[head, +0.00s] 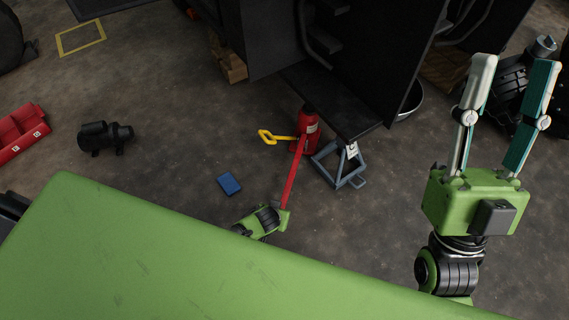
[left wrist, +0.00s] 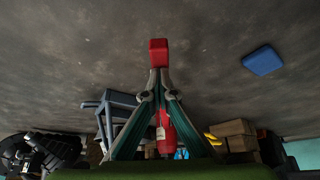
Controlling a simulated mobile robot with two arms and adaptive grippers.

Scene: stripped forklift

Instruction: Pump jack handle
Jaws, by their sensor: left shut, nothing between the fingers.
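The red bottle jack (head: 307,128) stands on the floor beside the dark forklift body. Its red handle (head: 293,178) slopes from the jack toward my left gripper. In the left wrist view, the jack body (left wrist: 168,135) shows between my left fingers, and a red block-like end (left wrist: 158,52) shows just beyond the fingertips. My left gripper (left wrist: 157,76) is shut with its fingertips together, close to that red end; contact is unclear. In the head view its fingers are mostly hidden beside the handle's lower end. My right gripper (head: 514,66) is raised at the right, open and empty.
A blue-grey jack stand (head: 339,168) is right of the jack, under the forklift's edge. A yellow-handled thing (head: 268,137) is left of it. A blue box (head: 229,183), a black motor (head: 104,137) and a red crate (head: 22,132) lie on the floor leftward.

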